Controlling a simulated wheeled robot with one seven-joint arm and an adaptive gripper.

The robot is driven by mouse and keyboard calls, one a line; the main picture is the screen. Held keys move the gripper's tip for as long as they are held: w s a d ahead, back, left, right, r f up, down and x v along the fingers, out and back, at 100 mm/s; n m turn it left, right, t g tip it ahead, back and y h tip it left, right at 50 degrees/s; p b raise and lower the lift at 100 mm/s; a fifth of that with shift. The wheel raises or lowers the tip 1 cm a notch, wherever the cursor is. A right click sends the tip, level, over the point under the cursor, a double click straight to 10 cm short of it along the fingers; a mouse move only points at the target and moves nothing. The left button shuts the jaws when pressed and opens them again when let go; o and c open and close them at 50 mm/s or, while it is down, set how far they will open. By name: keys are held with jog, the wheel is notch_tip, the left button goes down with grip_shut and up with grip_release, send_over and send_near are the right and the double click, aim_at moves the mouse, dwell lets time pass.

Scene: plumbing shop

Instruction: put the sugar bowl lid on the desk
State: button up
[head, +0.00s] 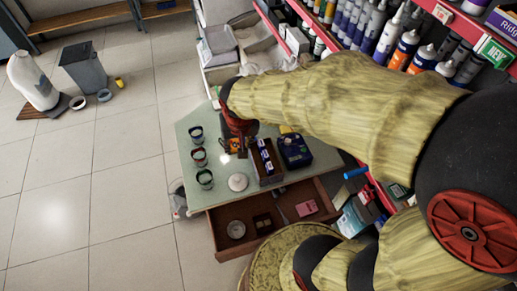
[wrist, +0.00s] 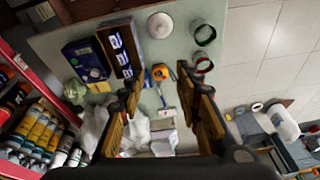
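A small white round piece with a raised middle, which looks like the sugar bowl lid (head: 238,182), lies on the pale green top of the desk (head: 222,191), near its front edge. It also shows at the top of the wrist view (wrist: 160,25). My gripper (wrist: 160,88) is open, with nothing between its fingers. It is over the back part of the desk, apart from the white piece. In the head view my arm partly hides the gripper. No separate sugar bowl can be told apart for sure.
An orange tool (wrist: 160,72) lies below my gripper. The desk's open drawer (head: 279,220) holds a round dish (head: 236,229).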

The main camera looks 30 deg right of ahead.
jog(key=s+r+n+t, duration=0.2)
jog(key=s+r+n, duration=0.2)
jog(key=s+r, duration=0.9)
jog(key=shift+r+y, duration=0.25)
jog(key=shift+y, duration=0.05)
